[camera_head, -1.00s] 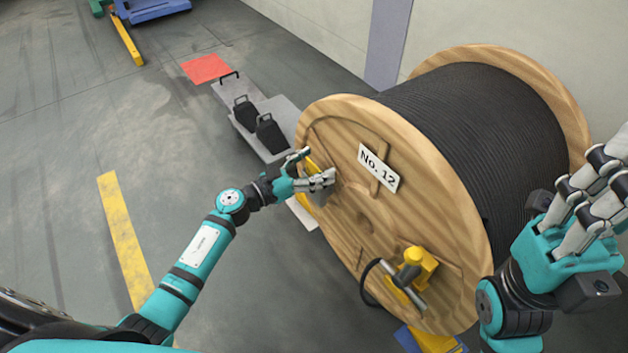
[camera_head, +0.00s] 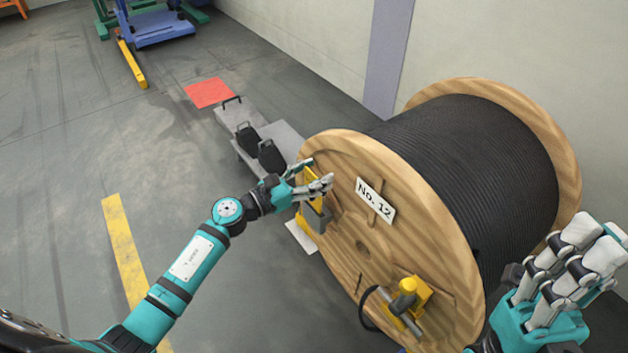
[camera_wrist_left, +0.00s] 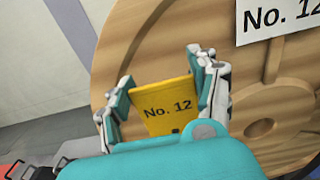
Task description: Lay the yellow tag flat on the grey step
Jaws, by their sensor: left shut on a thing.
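The yellow tag (camera_wrist_left: 167,106), printed "No. 12", stands upright between the fingers of my left gripper (camera_wrist_left: 165,92) in the left wrist view. In the head view my left gripper (camera_head: 318,182) is shut on it, in front of the left part of the wooden reel face; the tag is mostly hidden there by the fingers. The grey step (camera_head: 228,116) is a low platform behind and left of the reel, apart from the gripper. My right gripper (camera_head: 588,245) is at the right edge, beside the reel; its finger opening is unclear.
The large cable reel (camera_head: 345,250) carries a white "No. 12" plate (camera_head: 375,200) and a yellow clamp (camera_head: 408,295). Two black pedal-like blocks (camera_head: 271,156) stand on the grey platform. A red patch (camera_head: 209,92) lies beyond it.

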